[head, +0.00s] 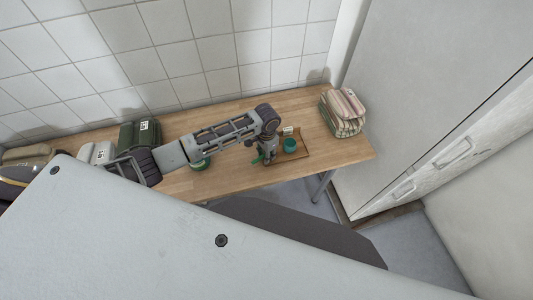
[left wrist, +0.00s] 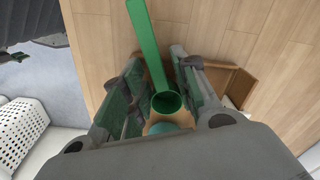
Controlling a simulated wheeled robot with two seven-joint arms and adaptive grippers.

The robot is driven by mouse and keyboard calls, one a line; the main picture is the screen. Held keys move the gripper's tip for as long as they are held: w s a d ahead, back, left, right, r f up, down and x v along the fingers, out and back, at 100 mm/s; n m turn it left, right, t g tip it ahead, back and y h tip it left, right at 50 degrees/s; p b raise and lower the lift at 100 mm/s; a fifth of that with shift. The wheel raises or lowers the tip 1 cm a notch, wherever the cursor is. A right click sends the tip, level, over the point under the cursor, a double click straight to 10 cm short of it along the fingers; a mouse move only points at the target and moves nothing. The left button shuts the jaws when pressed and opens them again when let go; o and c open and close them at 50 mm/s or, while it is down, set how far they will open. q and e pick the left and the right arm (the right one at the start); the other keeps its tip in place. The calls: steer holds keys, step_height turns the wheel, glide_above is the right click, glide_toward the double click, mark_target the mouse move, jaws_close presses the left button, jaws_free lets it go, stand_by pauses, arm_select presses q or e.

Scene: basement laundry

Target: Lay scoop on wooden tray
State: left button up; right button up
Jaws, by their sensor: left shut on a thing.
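My left gripper (head: 264,157) is shut on the green scoop (head: 257,159), at the left part of the wooden tray (head: 302,154). In the left wrist view the scoop (left wrist: 148,45) shows as a long flat handle with a round cup end between the fingers (left wrist: 160,95). Brown tray edges (left wrist: 238,84) show right of the fingers. The arm hides part of the tray, and I cannot tell whether the scoop touches it. A teal cup (head: 290,146) stands on the tray, close right of the gripper. My right gripper is not in view.
A small white item (head: 288,131) is at the tray's back. Folded striped towels (head: 343,112) lie right of the tray on the wooden table (head: 232,178). A tiled wall is behind.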

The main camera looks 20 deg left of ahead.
arm_select(q)
steer(key=shift+s+f, duration=0.5)
steer(key=shift+f, duration=0.3)
stand_by(0.6)
steer(key=o, duration=1)
steer(key=shift+w+f, duration=0.2)
steer(key=shift+w, duration=0.1)
steer(key=shift+c, duration=0.2)
steer(key=shift+r, duration=0.3)
step_height(320, 180, up, 12)
steer(key=shift+w, duration=0.2)
steer(key=shift+s+d, duration=0.1)
